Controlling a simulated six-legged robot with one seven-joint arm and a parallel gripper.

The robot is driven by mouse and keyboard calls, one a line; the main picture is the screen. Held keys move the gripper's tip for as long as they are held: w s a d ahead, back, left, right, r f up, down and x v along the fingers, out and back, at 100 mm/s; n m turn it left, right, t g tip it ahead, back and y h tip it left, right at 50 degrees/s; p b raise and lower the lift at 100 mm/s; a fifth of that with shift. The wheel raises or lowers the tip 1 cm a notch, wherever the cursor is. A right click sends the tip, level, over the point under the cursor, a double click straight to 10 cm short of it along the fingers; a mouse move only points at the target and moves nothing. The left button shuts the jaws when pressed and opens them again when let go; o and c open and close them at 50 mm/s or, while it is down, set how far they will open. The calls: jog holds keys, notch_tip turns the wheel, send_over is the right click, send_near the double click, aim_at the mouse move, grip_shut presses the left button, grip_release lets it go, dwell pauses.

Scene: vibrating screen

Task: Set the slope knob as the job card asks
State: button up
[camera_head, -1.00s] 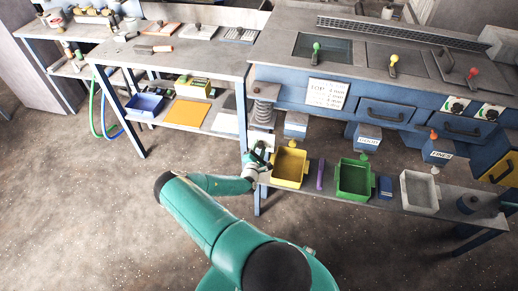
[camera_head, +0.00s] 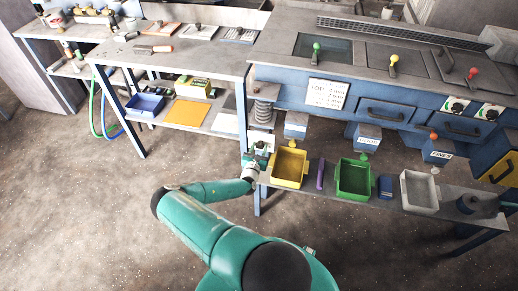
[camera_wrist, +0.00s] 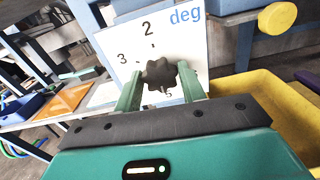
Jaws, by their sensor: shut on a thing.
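The slope knob (camera_wrist: 160,73) is dark and lobed, on a white dial plate (camera_wrist: 120,40) marked "deg". A 2 stands above the knob and a 3 at its upper left. A small mark below the knob is partly hidden. My gripper (camera_wrist: 162,84) has its green fingers on both sides of the knob, shut on it. I cannot make out a pointer on the knob. In the head view my gripper (camera_head: 254,162) is at the left end of the machine, below the spring. A white card (camera_head: 327,94) with printed lines hangs on the machine front, too small to read.
A yellow bin (camera_head: 289,167) stands just right of my gripper, with a green bin (camera_head: 354,179) and a pale bin (camera_head: 419,192) further right on the low shelf. A workbench (camera_head: 190,60) stands at the left. The floor in front is open.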

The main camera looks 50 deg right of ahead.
jog(key=shift+n, duration=0.3)
jog(key=o, duration=0.9)
jog(key=shift+o, duration=0.2)
jog(key=v, duration=1.4)
